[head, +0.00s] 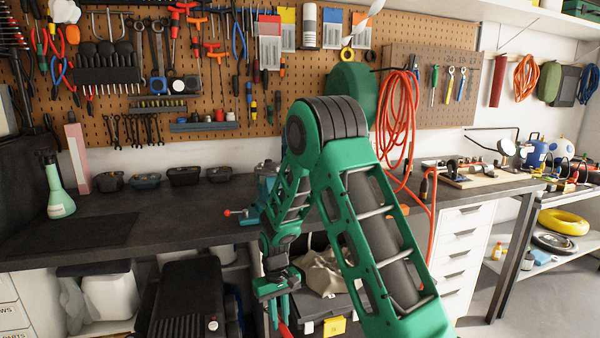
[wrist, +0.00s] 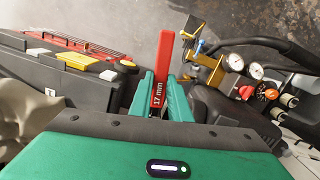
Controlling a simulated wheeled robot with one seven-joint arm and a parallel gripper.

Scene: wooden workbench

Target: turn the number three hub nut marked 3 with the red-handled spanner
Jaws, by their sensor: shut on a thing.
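My gripper (head: 271,290) hangs low in front of the bench, below the level of its top, in the head view. In the wrist view my gripper (wrist: 162,92) is shut on the red handle of the spanner (wrist: 166,48), which is marked "17 mm". The handle sticks out beyond the fingertips; the spanner's jaw end cannot be made out. In the head view a bit of the red spanner (head: 285,330) shows under the gripper at the bottom edge. I cannot make out a hub nut marked 3 in either view.
A dark toolbox (wrist: 60,75) lies left of my gripper in the wrist view, and a machine with gauges (wrist: 235,62) lies right. The workbench (head: 170,222) stands behind my arm. A red hose (head: 398,120) hangs from the pegboard. Grey floor (wrist: 120,22) shows beyond the spanner.

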